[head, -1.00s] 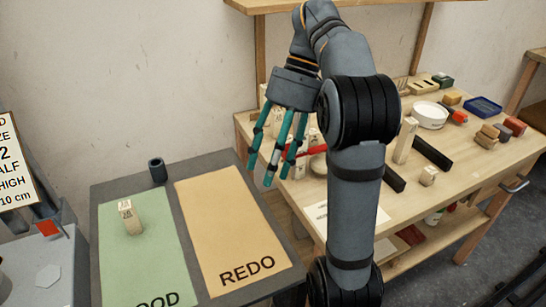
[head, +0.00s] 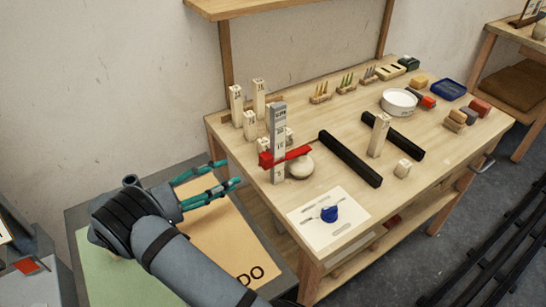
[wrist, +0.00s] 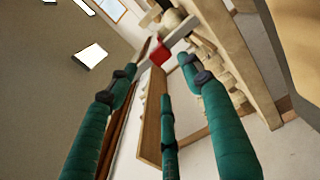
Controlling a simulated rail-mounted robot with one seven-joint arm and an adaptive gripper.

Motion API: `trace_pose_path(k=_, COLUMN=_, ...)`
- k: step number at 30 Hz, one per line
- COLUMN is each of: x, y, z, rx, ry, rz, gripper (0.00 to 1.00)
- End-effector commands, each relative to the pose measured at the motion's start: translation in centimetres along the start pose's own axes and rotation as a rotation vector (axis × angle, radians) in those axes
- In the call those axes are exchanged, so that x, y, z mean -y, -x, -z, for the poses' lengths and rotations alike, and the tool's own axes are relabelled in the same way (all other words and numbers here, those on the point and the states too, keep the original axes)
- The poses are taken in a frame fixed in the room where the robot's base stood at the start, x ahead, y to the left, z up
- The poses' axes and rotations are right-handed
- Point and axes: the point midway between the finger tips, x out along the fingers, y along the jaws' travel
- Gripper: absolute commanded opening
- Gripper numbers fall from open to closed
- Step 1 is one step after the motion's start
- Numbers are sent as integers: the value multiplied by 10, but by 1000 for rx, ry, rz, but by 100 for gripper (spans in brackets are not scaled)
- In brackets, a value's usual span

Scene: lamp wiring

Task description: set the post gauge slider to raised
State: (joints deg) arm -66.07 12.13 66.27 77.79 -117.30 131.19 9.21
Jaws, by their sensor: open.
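The post gauge (head: 278,120) is an upright grey post with printed marks, standing near the left end of the workbench in the head view. Its red slider (head: 296,154) is a flat bar crossing the post below mid-height, above the bench top. My gripper (head: 238,180) has teal fingers, is open and empty, and sits left of the post and apart from it, pointing right toward it. In the wrist view the fingers (wrist: 165,95) are spread with nothing between them. A red patch (wrist: 160,52) shows beyond them, probably the slider.
Several pale wooden blocks (head: 237,105) stand behind the post. A round pale object (head: 300,166) sits close to its right. A white card with a blue knob (head: 330,213) lies in front. Black rails (head: 350,158) lie to the right. The REDO mat (head: 220,235) is below my arm.

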Motion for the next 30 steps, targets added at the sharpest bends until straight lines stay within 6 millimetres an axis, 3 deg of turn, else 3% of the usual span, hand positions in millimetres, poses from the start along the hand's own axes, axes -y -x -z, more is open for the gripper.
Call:
trace_pose_path(k=4, x=-1, y=-14, z=1, rx=-6, ry=13, rz=-6, gripper=50)
trace_pose_path(k=12, x=-2, y=-64, z=0, rx=-3, ry=10, rz=-3, gripper=50)
trace_pose_path(k=18, x=-1, y=-91, z=0, rx=-4, ry=7, rz=-2, gripper=50)
trace_pose_path(k=30, x=0, y=-100, z=1, rx=-5, ry=5, rz=-1, gripper=50)
